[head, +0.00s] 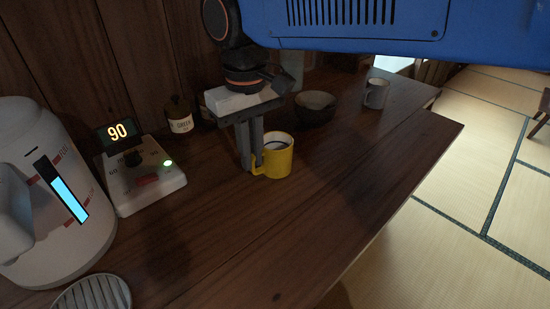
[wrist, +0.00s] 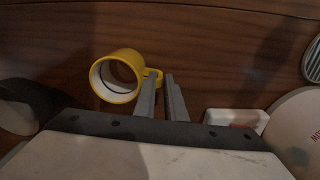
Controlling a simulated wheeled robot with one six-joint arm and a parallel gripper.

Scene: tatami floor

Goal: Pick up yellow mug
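The yellow mug (head: 280,160) stands upright on the dark wooden counter, its handle on the left in the head view. My gripper (head: 252,166) points down at the handle side of the mug. In the wrist view my gripper (wrist: 161,77) shows its two fingers a little apart, with part of the handle showing between the tips. The left finger hides some of the handle. I cannot tell whether the fingers touch it.
A white kettle (head: 45,200) and its base with a "90" display (head: 145,185) stand at left. A small jar (head: 180,118) is behind. A dark bowl (head: 315,107) and a grey mug (head: 376,93) are farther back. The counter's front is mostly clear.

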